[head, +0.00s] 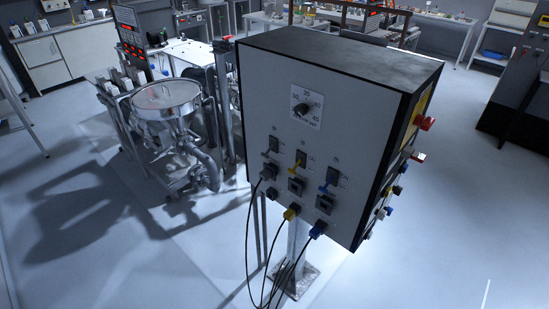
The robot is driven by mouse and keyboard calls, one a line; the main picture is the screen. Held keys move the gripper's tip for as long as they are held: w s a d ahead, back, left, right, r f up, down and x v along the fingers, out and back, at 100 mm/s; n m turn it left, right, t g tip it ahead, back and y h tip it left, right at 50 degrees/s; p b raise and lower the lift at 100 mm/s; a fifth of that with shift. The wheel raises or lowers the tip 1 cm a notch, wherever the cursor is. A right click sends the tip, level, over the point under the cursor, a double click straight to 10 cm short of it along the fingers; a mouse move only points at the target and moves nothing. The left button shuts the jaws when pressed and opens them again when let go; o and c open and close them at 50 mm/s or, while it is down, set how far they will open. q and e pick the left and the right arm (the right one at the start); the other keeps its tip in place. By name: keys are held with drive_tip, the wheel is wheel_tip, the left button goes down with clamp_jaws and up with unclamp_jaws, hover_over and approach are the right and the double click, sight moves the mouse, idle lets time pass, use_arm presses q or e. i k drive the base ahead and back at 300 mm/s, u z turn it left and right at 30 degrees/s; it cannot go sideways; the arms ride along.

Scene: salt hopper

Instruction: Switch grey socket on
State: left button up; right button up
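A large pale grey control box with black edges (265,95) stands on a post in the middle of the head view, its front panel facing me. Three columns of switches and sockets are on the lower part of the panel. The leftmost column has a black switch with a small grey lever (267,153) and a grey socket area (268,172) below it. A yellow lever (298,164) is in the middle column and a blue lever (325,187) in the right one. I cannot tell the grey switch's position. Neither gripper is in view.
A round dial (306,108) is above the switches. Yellow (291,213) and blue (318,229) plugs with black cables hang below. Red and coloured knobs (427,123) stick out on the right side. A metal hopper machine (167,108) stands behind left.

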sight(265, 156)
drive_tip(key=k, duration=0.65)
drive_tip(key=u, duration=0.5)
drive_tip(key=i, duration=1.3)
drive_tip(key=u, duration=0.25)
